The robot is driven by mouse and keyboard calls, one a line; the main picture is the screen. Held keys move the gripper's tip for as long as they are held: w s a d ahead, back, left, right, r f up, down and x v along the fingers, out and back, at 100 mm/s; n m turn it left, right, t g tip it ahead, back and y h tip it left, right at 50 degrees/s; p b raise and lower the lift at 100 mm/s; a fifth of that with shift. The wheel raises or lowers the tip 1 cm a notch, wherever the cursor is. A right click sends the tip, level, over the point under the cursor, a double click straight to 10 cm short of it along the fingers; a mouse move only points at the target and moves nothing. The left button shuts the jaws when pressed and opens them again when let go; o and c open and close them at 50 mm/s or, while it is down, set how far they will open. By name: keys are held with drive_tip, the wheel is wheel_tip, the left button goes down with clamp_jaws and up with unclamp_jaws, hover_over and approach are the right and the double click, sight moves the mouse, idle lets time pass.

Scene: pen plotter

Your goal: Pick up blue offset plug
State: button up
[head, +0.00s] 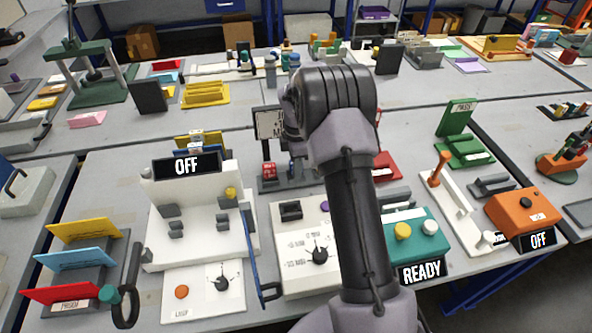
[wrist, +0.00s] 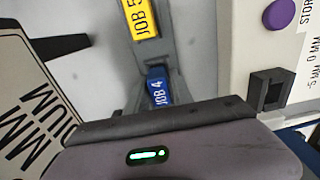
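In the wrist view, a small blue piece (wrist: 158,86) lettered JOB 4 sits on a grey rack strip, just beyond my gripper's dark front edge (wrist: 160,123). I cannot tell for sure whether it is the blue offset plug. A yellow piece (wrist: 141,18) lettered JOB 5 is above it on the same strip. In the head view, a dark rack with a red piece (head: 268,169) and a small blue piece (head: 291,168) stands left of my arm. My fingertips are not clearly visible, and nothing visible is held. The arm hides part of the bench.
A white panel with a purple knob (wrist: 281,14) and a dark square socket (wrist: 285,78) stands close on the right. A lettered plate (wrist: 30,110) is close on the left. In the head view, a white machine marked OFF (head: 190,195) and a teal box (head: 415,237) flank the arm.

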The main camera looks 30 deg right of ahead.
clamp_jaws()
